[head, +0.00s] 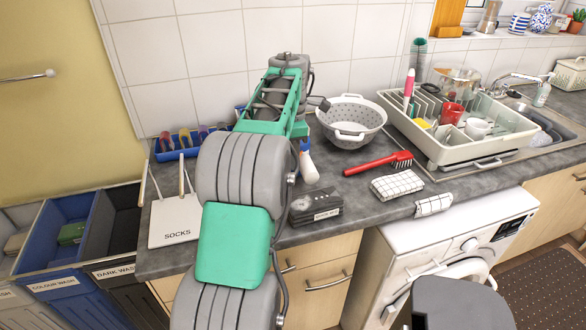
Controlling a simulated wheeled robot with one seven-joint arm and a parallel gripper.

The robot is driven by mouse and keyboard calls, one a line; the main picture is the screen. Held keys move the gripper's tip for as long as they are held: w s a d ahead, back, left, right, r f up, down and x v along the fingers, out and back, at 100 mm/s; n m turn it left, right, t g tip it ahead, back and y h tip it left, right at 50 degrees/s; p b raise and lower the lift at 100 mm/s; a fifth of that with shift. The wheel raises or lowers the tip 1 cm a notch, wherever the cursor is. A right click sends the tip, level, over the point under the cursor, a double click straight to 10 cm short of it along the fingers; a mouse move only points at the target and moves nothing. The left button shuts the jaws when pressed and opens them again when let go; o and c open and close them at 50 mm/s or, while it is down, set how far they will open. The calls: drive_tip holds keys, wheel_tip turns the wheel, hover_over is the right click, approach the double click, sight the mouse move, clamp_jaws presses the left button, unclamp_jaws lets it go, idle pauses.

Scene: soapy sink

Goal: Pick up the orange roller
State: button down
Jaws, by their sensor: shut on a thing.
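My arm rises through the middle of the picture and bends over at the wall, hiding part of the counter. My gripper's fingers are hidden behind the arm, so neither they nor anything between them shows. A blue tray (162,156) stands at the back left of the counter, partly covered by the arm. Several small handled items lie in it, with reddish, orange and purple handles. I cannot tell whether one of these is the orange roller, and no other orange roller shows clearly.
A grey colander (350,124), red brush (372,163), white-and-black checked cloth (397,183), dark box (315,211) and white bottle (308,166) stand right of my arm. A dish rack (470,157) is further right.

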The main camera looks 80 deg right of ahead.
drive_tip(key=shift+r, duration=0.95)
drive_tip(key=s+a+b, duration=0.2)
drive_tip(key=s+a, duration=0.2)
drive_tip(key=a, duration=0.3)
drive_tip(key=s+a+b, duration=0.2)
drive_tip(key=s+a, duration=0.3)
drive_tip(key=a, duration=0.3)
drive_tip(key=shift+a, duration=0.3)
drive_tip(key=c, duration=1.8)
unclamp_jaws()
drive_tip(key=shift+s+r, duration=0.1)
clamp_jaws()
